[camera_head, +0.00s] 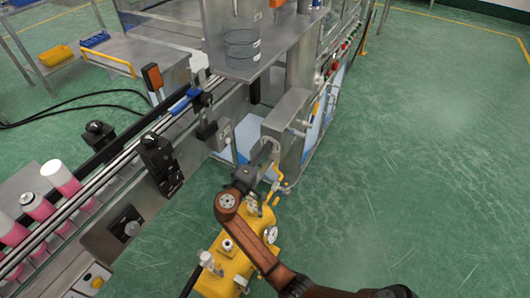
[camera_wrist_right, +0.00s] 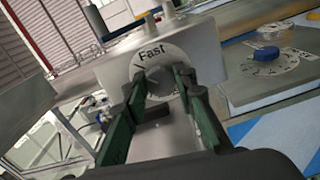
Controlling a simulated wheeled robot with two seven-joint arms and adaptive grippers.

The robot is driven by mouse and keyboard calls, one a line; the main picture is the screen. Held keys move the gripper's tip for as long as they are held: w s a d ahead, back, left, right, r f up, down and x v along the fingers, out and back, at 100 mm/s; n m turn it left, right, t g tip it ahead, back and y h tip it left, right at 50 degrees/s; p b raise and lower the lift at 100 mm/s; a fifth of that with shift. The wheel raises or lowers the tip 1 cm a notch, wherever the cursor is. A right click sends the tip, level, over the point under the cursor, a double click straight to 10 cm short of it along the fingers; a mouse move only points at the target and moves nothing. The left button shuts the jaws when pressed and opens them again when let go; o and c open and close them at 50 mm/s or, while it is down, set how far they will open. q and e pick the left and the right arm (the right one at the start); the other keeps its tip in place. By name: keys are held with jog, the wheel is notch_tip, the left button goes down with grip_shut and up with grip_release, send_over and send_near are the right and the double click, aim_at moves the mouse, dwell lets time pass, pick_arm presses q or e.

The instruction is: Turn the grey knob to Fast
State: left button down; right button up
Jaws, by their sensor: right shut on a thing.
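The grey knob (camera_wrist_right: 159,81) sits in the middle of a white dial plate (camera_wrist_right: 136,64) in the right wrist view. The word "Fast" is printed at the top of the dial. My right gripper (camera_wrist_right: 161,88) is shut on the knob, with one green-lined finger on each side of it. In the head view my right gripper (camera_head: 267,152) is at the side of the grey metal control box (camera_head: 289,118); the knob is hidden there. Which mark the knob points to is too small to tell. My left gripper is not in view.
A blue knob (camera_wrist_right: 267,53) with its own numbered dial is on a panel to the right in the wrist view. A yellow machine (camera_head: 228,265) stands below my right arm. Green floor is clear at right.

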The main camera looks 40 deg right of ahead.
jog(key=shift+f, duration=0.15)
jog(key=o, duration=1.2)
jog(key=shift+c, duration=0.2)
jog(key=shift+a, duration=0.1)
jog(key=v, duration=1.1)
jog(key=shift+s+a, duration=0.2)
jog(key=shift+a, duration=0.15)
